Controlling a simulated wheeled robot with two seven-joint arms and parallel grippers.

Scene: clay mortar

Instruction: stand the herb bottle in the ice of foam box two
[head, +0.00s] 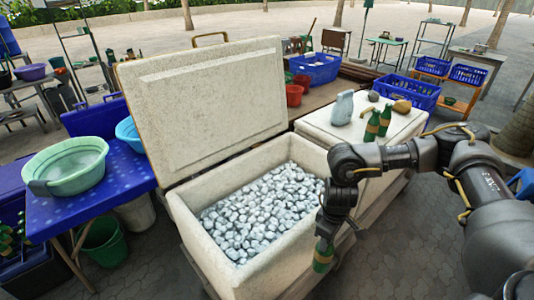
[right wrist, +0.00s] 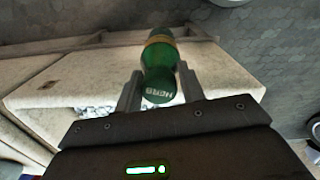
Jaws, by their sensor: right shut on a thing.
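The herb bottle (head: 323,258) is green with a tan band. My right gripper (head: 326,238) is shut on it and holds it pointing down, by the right wall of the open foam box. In the right wrist view the bottle (right wrist: 160,58) sits between the two fingers of the right gripper (right wrist: 160,90), its cap end marked HERB toward the camera. The open foam box (head: 180,205) is full of ice (head: 262,215), and its lid (head: 205,105) stands raised at the back. I cannot read a number on it. My left gripper is not in view.
A closed foam box (head: 345,132) to the right bears two green bottles (head: 378,122), a pale jug (head: 343,108) and small items. A blue table (head: 115,185) with a green basin (head: 67,167) stands at left. The ice surface is clear.

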